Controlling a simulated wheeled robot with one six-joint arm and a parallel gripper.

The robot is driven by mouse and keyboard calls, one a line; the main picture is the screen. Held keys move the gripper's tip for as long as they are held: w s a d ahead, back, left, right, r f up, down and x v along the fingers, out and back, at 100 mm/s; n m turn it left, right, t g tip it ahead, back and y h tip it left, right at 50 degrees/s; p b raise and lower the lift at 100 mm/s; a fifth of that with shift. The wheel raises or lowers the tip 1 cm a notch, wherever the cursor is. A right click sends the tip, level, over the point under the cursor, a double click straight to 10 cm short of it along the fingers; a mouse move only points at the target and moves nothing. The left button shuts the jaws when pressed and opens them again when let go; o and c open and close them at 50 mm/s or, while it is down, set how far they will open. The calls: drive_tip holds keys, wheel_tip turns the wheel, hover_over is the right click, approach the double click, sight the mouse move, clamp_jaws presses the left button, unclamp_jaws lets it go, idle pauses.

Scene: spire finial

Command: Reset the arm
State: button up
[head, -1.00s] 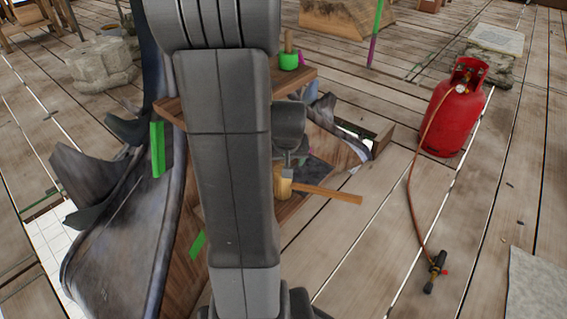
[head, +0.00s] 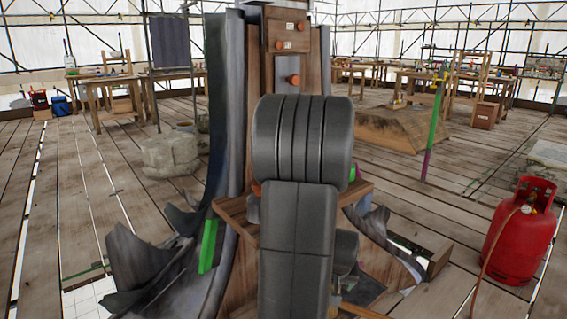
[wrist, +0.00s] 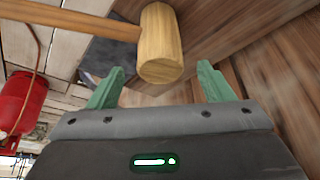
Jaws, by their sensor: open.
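My gripper (wrist: 160,72) shows in the wrist view with its two green fingers spread apart and nothing held between them. A wooden mallet (wrist: 161,42) with a pale round head is just beyond the fingertips. Its handle (wrist: 75,20) runs to the upper left. I cannot tell whether a finger touches the mallet. In the head view my dark arm stands in front of the wooden spire (head: 322,60), and my gripper is hidden behind it or below the frame.
Torn grey sheet metal (head: 150,262) flares around the spire's base. A wooden ledge (head: 237,218) juts out near my arm. A red gas cylinder (head: 520,232) stands at right on the plank floor. A stone block (head: 170,155) sits at left. Workbenches (head: 435,85) stand farther back.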

drive_tip(key=b+x, duration=0.2)
drive_tip(key=x, duration=0.4)
drive_tip(key=shift+f, duration=0.35)
wheel_tip(320, 180, up, 3)
drive_tip(key=shift+f+p, duration=0.2)
drive_tip(key=shift+p, duration=0.5)
drive_tip(key=shift+r, duration=0.45)
